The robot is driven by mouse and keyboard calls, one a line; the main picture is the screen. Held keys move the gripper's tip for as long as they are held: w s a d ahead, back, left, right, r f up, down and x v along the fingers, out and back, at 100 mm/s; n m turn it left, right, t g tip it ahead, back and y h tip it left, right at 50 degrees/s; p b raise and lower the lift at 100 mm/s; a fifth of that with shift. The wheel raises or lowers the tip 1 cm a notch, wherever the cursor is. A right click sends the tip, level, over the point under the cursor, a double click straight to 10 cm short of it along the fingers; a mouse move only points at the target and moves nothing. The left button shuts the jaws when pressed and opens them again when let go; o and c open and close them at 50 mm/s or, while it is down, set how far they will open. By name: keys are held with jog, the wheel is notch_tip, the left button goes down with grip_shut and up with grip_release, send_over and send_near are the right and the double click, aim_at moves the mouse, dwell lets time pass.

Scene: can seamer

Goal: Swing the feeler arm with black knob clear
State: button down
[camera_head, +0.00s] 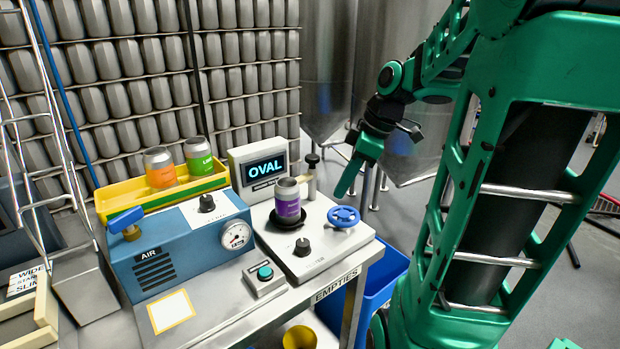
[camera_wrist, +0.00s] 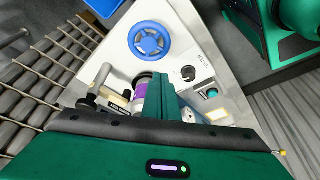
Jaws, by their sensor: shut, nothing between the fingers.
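The feeler arm's black knob (camera_head: 312,159) tops a grey post at the back of the white seamer. A short tan bar (camera_head: 299,179) at the post reaches toward the purple-banded can (camera_head: 287,203); whether it touches the can is unclear. The can stands upright on the black chuck (camera_head: 288,222). In the wrist view the knob (camera_wrist: 84,104) is at lower left, beside the can (camera_wrist: 141,88). My gripper (camera_head: 345,190) is shut and empty, pointing down, right of the post and above the blue handwheel's far side. In the wrist view its green fingers (camera_wrist: 172,95) hide part of the can.
The blue handwheel (camera_head: 343,216) and a black dial (camera_head: 302,247) are on the seamer top. The OVAL display (camera_head: 263,169) stands behind left. A blue air unit (camera_head: 180,250) and a yellow tray (camera_head: 128,206) with two cans are left. A blue bin (camera_head: 384,282) is below right.

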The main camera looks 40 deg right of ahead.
aim_at(304, 182)
jog(key=w+d+r+n+t+y, duration=0.2)
jog(key=w+d+r+n, duration=0.25)
jog(key=n, duration=0.35)
jog(key=w+a+f+n, duration=0.1)
jog(key=w+a+f, duration=0.3)
jog(key=w+f, duration=0.4)
jog(key=shift+f+n, duration=0.2)
jog(key=shift+n, duration=0.2)
jog(key=shift+a, duration=0.1)
